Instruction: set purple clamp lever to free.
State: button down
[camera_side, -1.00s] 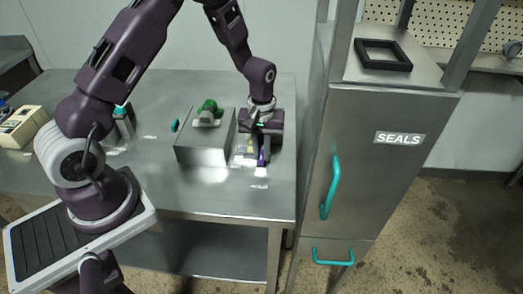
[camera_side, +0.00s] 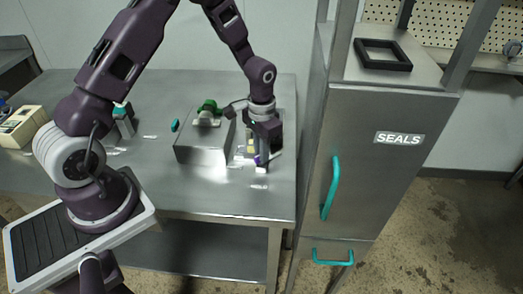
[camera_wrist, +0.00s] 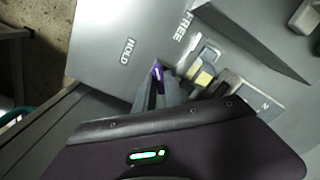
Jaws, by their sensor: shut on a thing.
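The purple clamp lever (camera_wrist: 158,74) shows in the wrist view as a small purple piece between the tips of my gripper (camera_wrist: 160,88). My gripper is shut on it, and the fingers hide much of the lever. A HOLD label (camera_wrist: 127,51) is on the grey surface to the left of the lever, and a FREE label (camera_wrist: 182,27) is above it to the right. In the side view my gripper (camera_side: 262,163) is low over the right part of the bench, with a bit of purple at its tip. The lever's exact angle cannot be told.
A yellow and grey fixture (camera_wrist: 204,74) is close to the right of the fingers. A metal box (camera_side: 203,151) with a green-topped part (camera_side: 208,107) stands left of my gripper. The tall SEALS cabinet (camera_side: 385,150) is to the right. The bench front (camera_side: 200,195) is clear.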

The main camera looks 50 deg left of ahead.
jog(key=m, duration=0.4)
jog(key=shift+m, duration=2.2)
jog(key=c, duration=1.4)
grip_release()
jog(key=shift+c, duration=0.2)
